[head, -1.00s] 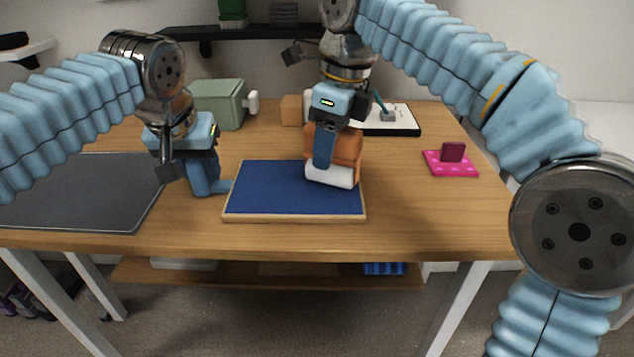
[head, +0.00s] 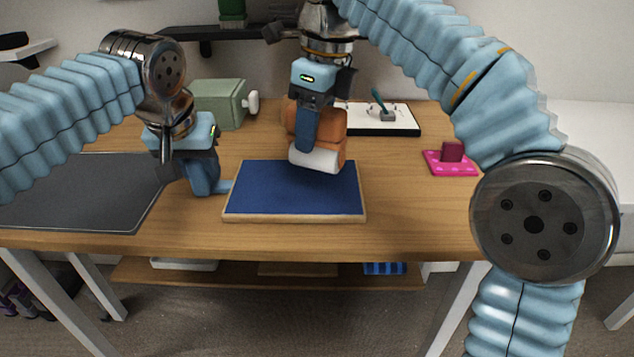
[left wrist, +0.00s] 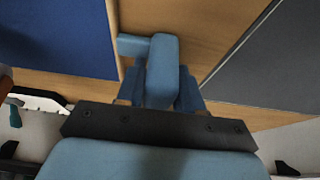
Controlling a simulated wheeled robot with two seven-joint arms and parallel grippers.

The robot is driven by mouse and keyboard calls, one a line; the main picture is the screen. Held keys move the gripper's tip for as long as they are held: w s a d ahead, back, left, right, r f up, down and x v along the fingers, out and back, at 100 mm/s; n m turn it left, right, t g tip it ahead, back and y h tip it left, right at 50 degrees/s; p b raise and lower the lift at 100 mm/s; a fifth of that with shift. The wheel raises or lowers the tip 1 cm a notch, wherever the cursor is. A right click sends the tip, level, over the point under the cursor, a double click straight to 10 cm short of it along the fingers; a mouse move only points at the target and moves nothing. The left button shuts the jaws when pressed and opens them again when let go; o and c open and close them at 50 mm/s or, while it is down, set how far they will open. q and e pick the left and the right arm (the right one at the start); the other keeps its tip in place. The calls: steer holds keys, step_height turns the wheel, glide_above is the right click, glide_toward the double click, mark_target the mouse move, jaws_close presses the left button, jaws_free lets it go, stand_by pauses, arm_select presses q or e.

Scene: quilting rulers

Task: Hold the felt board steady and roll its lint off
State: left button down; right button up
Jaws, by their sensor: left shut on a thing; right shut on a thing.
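The felt board (head: 295,195), dark blue with a pale wood frame, lies flat near the table's front. My right gripper (head: 307,135) is shut on the lint roller (head: 331,125), which has an orange body and a white roll. The roll is over the board's far edge; I cannot tell whether it touches the felt. No lint can be made out at this size.
A dark grey mat (head: 80,190) lies left of the board. A green box-like machine (head: 220,103) stands behind. A white board with a dark green edge (head: 405,120) is at the back right, and a pink dotted pad (head: 450,168) is at right. The table front right is clear.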

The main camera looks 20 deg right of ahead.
arm_select(q)
steer(key=c, duration=0.6)
jaws_free()
steer(key=shift+c, duration=0.2)
arm_select(e)
step_height(320, 180, up, 6)
steer(key=p, duration=0.6)
steer(key=shift+r, duration=0.15)
arm_select(q)
steer(key=w+r+v, duration=0.1)
steer(key=w+v, duration=0.1)
steer(key=v, duration=1.7)
steer(key=shift+w+d+r, duration=0.25)
steer(key=shift+w+d, duration=0.05)
steer(key=shift+d, duration=0.05)
arm_select(e)
steer(key=shift+f, duration=0.2)
